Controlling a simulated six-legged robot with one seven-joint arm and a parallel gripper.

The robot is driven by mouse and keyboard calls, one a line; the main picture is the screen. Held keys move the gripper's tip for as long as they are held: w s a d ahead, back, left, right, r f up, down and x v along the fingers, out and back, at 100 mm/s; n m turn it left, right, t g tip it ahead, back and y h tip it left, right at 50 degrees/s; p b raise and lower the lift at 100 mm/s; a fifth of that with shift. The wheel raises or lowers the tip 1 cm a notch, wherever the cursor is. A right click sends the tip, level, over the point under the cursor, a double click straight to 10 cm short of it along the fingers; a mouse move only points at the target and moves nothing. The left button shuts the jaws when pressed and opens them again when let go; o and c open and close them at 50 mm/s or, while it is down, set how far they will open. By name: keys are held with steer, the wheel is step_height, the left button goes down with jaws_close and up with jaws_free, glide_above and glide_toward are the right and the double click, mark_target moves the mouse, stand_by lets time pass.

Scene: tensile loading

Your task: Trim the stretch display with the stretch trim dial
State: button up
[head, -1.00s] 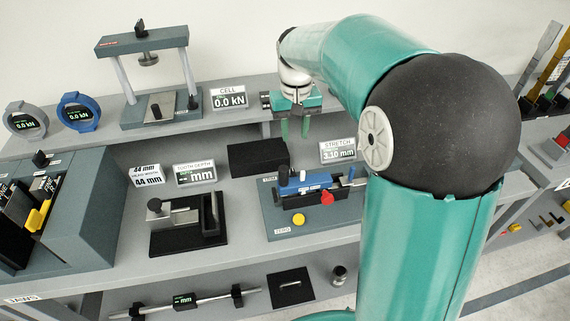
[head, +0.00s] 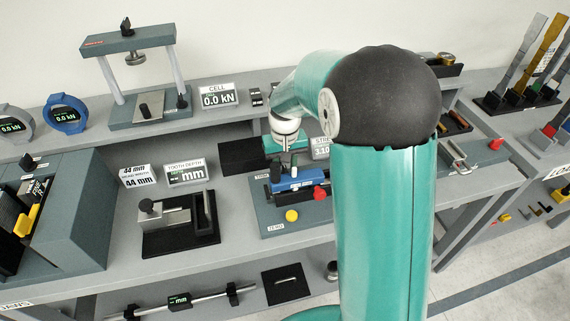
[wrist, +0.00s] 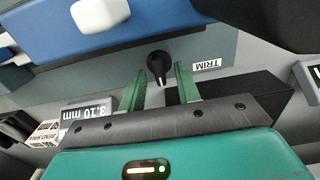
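The stretch trim dial (wrist: 159,64), a small black knob with a pale pointer mark, is on a grey-blue plate beside a TRIM label (wrist: 208,65) in the wrist view. My gripper (wrist: 159,76) is open, its two green fingers on either side of the dial, with a small gap seeming to show on each side. The stretch display (wrist: 88,108) is partly cut off by the gripper and reads about ".10 mm". In the head view the display (head: 321,148) is partly hidden by my arm. There my gripper (head: 284,163) is low behind the blue stretch device, and the dial is hidden.
The blue device (head: 298,181) has a red knob (head: 320,192) and a yellow ZERO button (head: 292,215).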

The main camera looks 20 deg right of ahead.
jaws_close()
steer(key=shift+n, duration=0.3)
steer(key=n, duration=0.6)
steer(key=shift+a, duration=0.1)
steer(key=n, duration=0.6)
steer(key=shift+s+r+n, duration=0.1)
steer(key=shift+n, duration=0.2)
stand_by(0.5)
jaws_free()
